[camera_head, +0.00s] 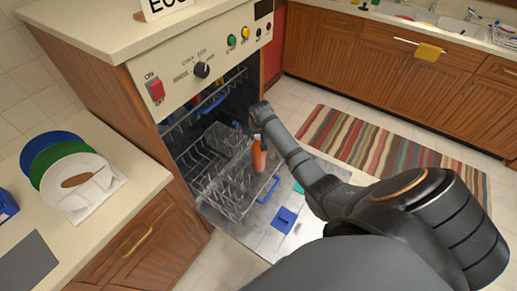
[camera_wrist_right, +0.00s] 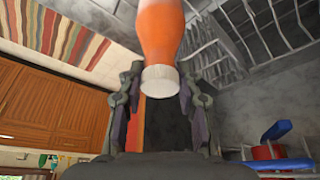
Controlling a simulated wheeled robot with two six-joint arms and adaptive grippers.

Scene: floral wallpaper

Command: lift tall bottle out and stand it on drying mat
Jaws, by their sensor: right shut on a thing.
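The tall bottle (camera_head: 259,157) is orange with a pale cap. In the head view it hangs beneath my right gripper (camera_head: 257,122), in front of the open dishwasher. In the right wrist view the bottle (camera_wrist_right: 162,30) has its pale cap (camera_wrist_right: 160,80) between the fingers of my right gripper (camera_wrist_right: 160,92), which is shut on it. Whether the bottle's base touches the rack is hard to tell. A dark grey flat mat (camera_head: 25,262), perhaps the drying mat, lies on the left counter, cut by the picture edge. My left gripper is not in view.
The dishwasher's lower rack (camera_head: 225,195) is pulled out over the open door (camera_head: 262,240), where blue and teal pieces lie. A striped rug (camera_head: 385,150) lies on the floor behind my right arm.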

